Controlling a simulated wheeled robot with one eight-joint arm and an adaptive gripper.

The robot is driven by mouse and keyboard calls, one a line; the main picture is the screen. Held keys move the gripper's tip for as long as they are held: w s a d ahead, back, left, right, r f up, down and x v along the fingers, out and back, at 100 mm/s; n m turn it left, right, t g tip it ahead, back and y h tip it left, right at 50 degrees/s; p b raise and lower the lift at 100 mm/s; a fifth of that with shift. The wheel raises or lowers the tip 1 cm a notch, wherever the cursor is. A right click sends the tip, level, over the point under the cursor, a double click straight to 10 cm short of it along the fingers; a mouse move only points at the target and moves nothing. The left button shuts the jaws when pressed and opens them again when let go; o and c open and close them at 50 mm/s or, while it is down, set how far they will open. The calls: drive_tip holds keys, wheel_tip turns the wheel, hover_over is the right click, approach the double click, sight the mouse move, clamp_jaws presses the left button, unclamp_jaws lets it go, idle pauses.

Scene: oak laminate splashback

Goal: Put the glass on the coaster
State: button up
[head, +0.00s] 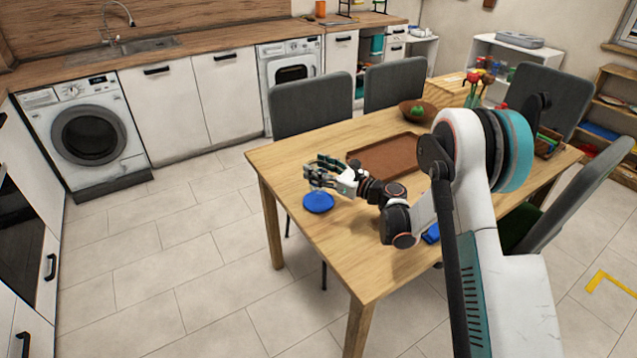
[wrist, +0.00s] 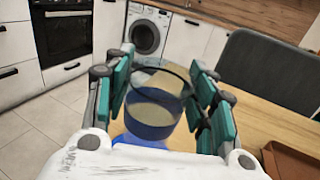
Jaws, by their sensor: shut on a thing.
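The glass (wrist: 155,105) is clear and upright in the wrist view, between the teal pads of my gripper (wrist: 160,100), which is shut on it. In the head view my gripper (head: 326,174) is at the table's left end, and the glass is hard to make out among the fingers. The round blue coaster (head: 318,204) lies near the table edge, just below my gripper in the picture. In the wrist view blue shows through the glass and below it (wrist: 136,142). I cannot tell whether the glass base touches the coaster.
A brown tray (head: 384,158) lies on the wooden table (head: 330,250) right of my gripper. A brown bowl (head: 412,114) with a green thing stands behind it. A small blue object (head: 431,234) lies partly behind my arm. Grey chairs (head: 310,104) stand around the table.

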drive_tip(key=shift+f+b, duration=0.75)
drive_tip(key=shift+f, duration=1.3)
drive_tip(key=o, duration=1.1)
drive_tip(key=shift+f, duration=0.1)
drive_tip(key=shift+o, duration=0.2)
drive_tip(key=shift+s+d, duration=0.1)
drive_tip(key=p+v, duration=0.4)
drive_tip(key=v, duration=0.7)
drive_tip(key=shift+s+d, duration=0.25)
drive_tip(key=shift+d, duration=0.05)
